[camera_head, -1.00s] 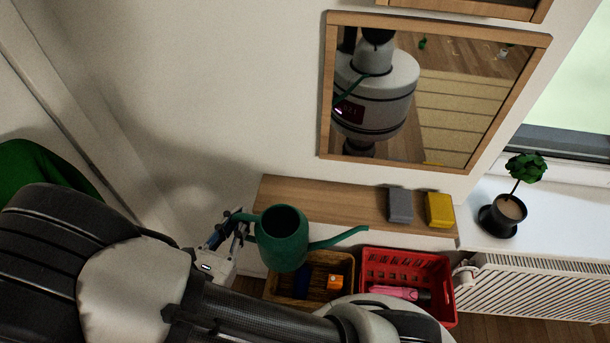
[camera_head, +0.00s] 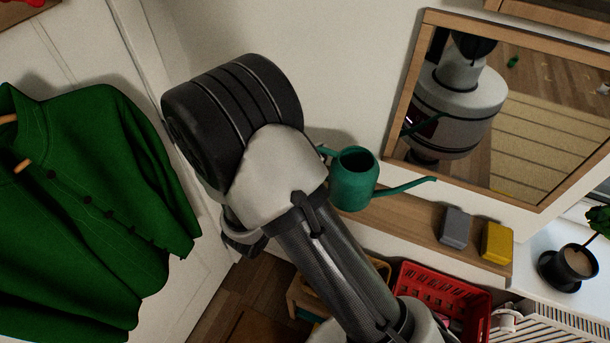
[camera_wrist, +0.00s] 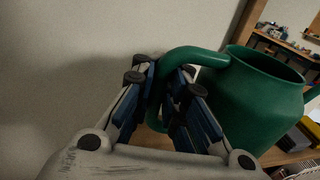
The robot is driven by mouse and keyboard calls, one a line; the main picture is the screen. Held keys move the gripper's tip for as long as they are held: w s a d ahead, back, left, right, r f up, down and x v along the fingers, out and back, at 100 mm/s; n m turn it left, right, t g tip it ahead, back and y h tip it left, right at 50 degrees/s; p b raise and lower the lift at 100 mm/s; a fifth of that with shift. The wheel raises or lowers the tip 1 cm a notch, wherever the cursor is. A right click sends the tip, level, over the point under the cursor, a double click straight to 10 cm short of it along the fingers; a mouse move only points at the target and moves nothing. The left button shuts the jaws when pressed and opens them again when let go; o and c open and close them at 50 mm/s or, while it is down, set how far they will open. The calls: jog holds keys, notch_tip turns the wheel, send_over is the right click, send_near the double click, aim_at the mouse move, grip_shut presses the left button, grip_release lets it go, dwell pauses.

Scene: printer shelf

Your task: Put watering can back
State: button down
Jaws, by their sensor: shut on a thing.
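The green watering can (camera_head: 354,181) is upright at the left end of the wooden shelf (camera_head: 418,238), its spout pointing right. From these views I cannot tell whether its base touches the shelf. In the wrist view the can (camera_wrist: 252,100) is at the right, and my gripper (camera_wrist: 165,76) is shut on its handle, which passes between the blue-padded fingers. In the head view my arm hides the gripper.
A grey block (camera_head: 454,226) and a yellow block (camera_head: 497,242) sit farther right on the shelf. A mirror (camera_head: 399,110) hangs above. A red basket (camera_head: 445,287) is below. A potted plant (camera_head: 566,268) stands at right. A green cardigan (camera_head: 90,210) hangs at left.

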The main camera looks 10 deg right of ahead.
jog(key=w+d+f+b, duration=0.1)
jog(key=f, duration=0.1)
jog(key=w+d+f, duration=0.1)
jog(key=w+f, duration=0.1)
jog(key=w+d+f+b, duration=0.1)
jog(key=f, duration=0.1)
jog(key=shift+w+f+b, duration=0.25)
jog(key=shift+f+b, duration=0.05)
jog(key=shift+f, duration=0.1)
dwell(0.3)
jog(key=shift+f, duration=0.1)
jog(key=c, duration=2.1)
grip_release()
jog(key=shift+f, duration=0.15)
jog(key=shift+c, duration=0.2)
jog(key=o, duration=0.6)
jog(key=shift+s, duration=0.1)
jog(key=shift+c, duration=0.2)
